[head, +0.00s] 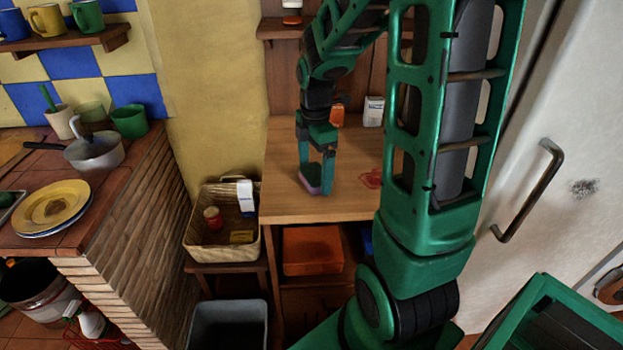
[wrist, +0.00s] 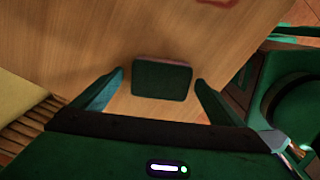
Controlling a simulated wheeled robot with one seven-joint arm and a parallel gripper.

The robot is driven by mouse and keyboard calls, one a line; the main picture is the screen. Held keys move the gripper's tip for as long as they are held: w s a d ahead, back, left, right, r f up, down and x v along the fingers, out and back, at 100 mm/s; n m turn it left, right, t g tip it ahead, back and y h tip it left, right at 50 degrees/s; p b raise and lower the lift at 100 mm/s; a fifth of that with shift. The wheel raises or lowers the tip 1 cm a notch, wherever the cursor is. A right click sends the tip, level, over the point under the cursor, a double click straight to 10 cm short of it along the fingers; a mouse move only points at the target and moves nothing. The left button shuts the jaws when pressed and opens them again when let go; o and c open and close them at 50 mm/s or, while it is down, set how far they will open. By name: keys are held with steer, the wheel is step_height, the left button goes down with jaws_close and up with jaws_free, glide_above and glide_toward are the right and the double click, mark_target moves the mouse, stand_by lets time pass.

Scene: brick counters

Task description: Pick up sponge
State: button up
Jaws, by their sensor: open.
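The sponge (wrist: 162,80) shows in the wrist view as a small dark green block with a pinkish far edge, on the wooden table top. It lies between the fingertips of my gripper (wrist: 160,77), with a gap on either side. My gripper is open and holds nothing. In the head view my gripper (head: 315,186) points down at the front of the table. A purple-pink part of the sponge (head: 310,177) shows between its fingers, and the rest is hidden.
The wooden table (head: 285,195) carries a white box (head: 373,111), an orange item (head: 337,115) and a red item (head: 370,178). A wicker basket (head: 195,240) stands to the left. A white fridge door (head: 555,120) is on the right. The table's front left is clear.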

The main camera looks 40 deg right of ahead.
mark_target(313, 173)
steer(key=shift+f, duration=0.15)
steer(key=c, duration=1.2)
step_height(313, 173, up, 5)
steer(key=shift+a+f, duration=0.15)
steer(key=shift+f, duration=0.05)
steer(key=s+a+r, duration=0.3)
steer(key=a+r, duration=0.3)
steer(key=a, duration=0.5)
steer(key=shift+r, duration=0.25)
steer(key=shift+o, duration=1.2)
steer(key=shift+c, duration=0.3)
